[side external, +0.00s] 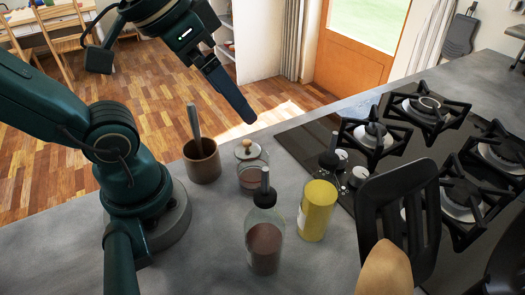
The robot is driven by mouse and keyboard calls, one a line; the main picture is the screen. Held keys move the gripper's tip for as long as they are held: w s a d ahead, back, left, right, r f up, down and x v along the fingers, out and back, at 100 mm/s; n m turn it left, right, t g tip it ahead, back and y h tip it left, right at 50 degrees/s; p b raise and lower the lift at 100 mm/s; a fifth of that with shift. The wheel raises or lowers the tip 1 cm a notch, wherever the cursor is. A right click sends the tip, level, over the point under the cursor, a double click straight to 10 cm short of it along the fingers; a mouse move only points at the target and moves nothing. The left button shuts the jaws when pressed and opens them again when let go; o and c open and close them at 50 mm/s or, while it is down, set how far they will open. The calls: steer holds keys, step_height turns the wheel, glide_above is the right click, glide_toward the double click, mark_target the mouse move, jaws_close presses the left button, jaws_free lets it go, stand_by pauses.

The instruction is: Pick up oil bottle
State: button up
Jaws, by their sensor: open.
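A clear glass bottle (265,245) with a grey pourer and reddish-brown contents stands upright at the front of the counter. It looks like the oil bottle, but I cannot be sure. A yellow cylindrical container (317,212) stands upright just right of it; a dark tapered top shows above it. My gripper (243,108) is up in the air, behind and above these things, pointing down to the right. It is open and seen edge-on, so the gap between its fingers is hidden. It appears empty and apart from both.
A brown cup (202,162) with a utensil and a lidded glass jar (251,167) stand behind the bottle. A gas hob (410,150) fills the right side. A black slotted spatula (400,210) and a wooden utensil (385,270) rise at front right. Bare grey counter (60,255) lies at left.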

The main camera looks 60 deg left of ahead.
step_height(320, 180, up, 6)
steer(key=n+g+h, duration=0.6)
steer(key=n+h, duration=0.8)
steer(key=n, duration=0.4)
glide_above(331, 210)
steer(key=a, duration=0.5)
steer(key=shift+m+g, duration=0.3)
steer(key=shift+m, duration=0.1)
steer(key=f, duration=1.7)
steer(key=shift+w+d+f, duration=0.1)
steer(key=shift+d+f, duration=0.1)
steer(key=shift+f, duration=0.4)
steer(key=shift+d+f, duration=0.1)
steer(key=shift+d, duration=0.15)
steer(key=shift+y, duration=0.3)
steer(key=shift+x, duration=2.25)
